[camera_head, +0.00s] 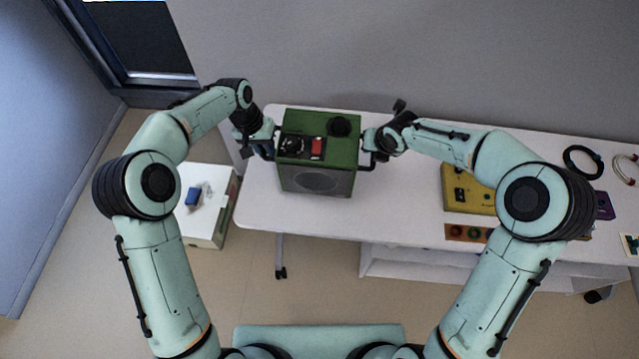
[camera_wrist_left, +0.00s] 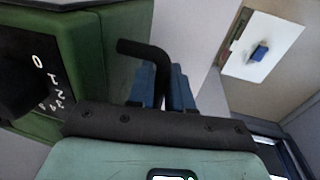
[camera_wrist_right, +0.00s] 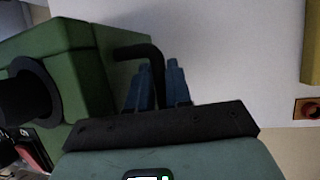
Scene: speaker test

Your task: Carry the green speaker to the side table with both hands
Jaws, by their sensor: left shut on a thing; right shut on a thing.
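The green speaker (camera_head: 318,152) is a box with a grey grille front, black knobs and a red part on top. It is at the left part of the long white table (camera_head: 415,200); I cannot tell whether it touches the top. My left gripper (camera_head: 268,148) is shut on its left black handle, seen in the left wrist view (camera_wrist_left: 150,55). My right gripper (camera_head: 370,150) is shut on its right black handle, seen in the right wrist view (camera_wrist_right: 145,55). The white side table (camera_head: 222,218) stands lower, left of the long table, with a blue object (camera_head: 193,196) on it.
On the long table's right are a yellow box (camera_head: 462,190), a strip with round buttons (camera_head: 465,233), a black cable coil (camera_head: 583,162) and a purple item (camera_head: 604,205). A wall stands behind.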

